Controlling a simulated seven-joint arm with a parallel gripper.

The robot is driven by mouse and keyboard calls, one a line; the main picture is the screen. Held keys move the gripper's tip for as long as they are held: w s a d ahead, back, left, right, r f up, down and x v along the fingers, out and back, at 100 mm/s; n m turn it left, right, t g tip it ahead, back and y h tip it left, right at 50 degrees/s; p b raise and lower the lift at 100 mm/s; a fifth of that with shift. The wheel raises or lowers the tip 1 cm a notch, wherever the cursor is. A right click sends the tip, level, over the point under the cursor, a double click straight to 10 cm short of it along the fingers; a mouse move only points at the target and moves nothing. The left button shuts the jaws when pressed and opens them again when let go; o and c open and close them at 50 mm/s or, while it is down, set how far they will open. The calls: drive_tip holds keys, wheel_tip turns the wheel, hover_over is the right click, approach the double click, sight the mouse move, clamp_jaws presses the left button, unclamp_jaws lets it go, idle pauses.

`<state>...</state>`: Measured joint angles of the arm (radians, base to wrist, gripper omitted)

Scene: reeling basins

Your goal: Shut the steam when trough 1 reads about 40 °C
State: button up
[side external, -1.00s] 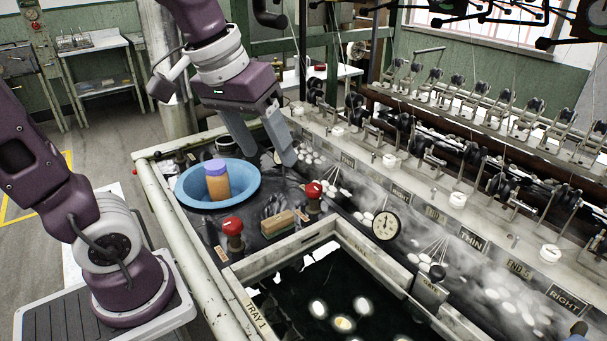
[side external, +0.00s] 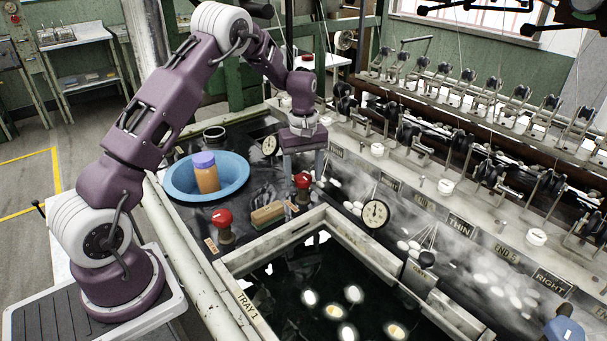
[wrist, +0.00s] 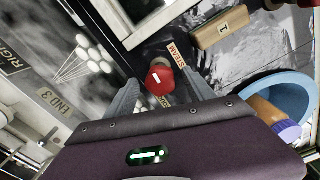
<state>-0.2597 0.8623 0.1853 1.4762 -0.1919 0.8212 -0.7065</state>
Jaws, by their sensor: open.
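The red knob (side external: 303,181) stands on the dark bench behind tray 1; in the wrist view a STEAM label (wrist: 178,55) lies beside this red knob (wrist: 160,78). My gripper (side external: 304,170) is open and points down just over the knob. In the wrist view its fingers lie on either side of the knob; I cannot tell whether they touch it.
A second red knob (side external: 222,217) stands at the front left. A wooden block (side external: 267,213) marked 1 lies between the knobs. A blue bowl (side external: 240,185) holds an orange purple-capped jar (side external: 206,175). Tray 1 (side external: 252,307) holds dark water and pale cocoons. Steam drifts at right.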

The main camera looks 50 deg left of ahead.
drive_tip(key=shift+f, duration=0.1)
drive_tip(key=shift+c, duration=0.2)
clamp_jaws()
drive_tip(key=m, duration=0.4)
drive_tip(key=shift+m, duration=0.3)
drive_tip(key=shift+s+m, duration=0.1)
drive_tip(key=shift+m, duration=1.7)
drive_tip(key=shift+o, duration=0.2)
unclamp_jaws()
drive_tip(key=shift+a, duration=0.1)
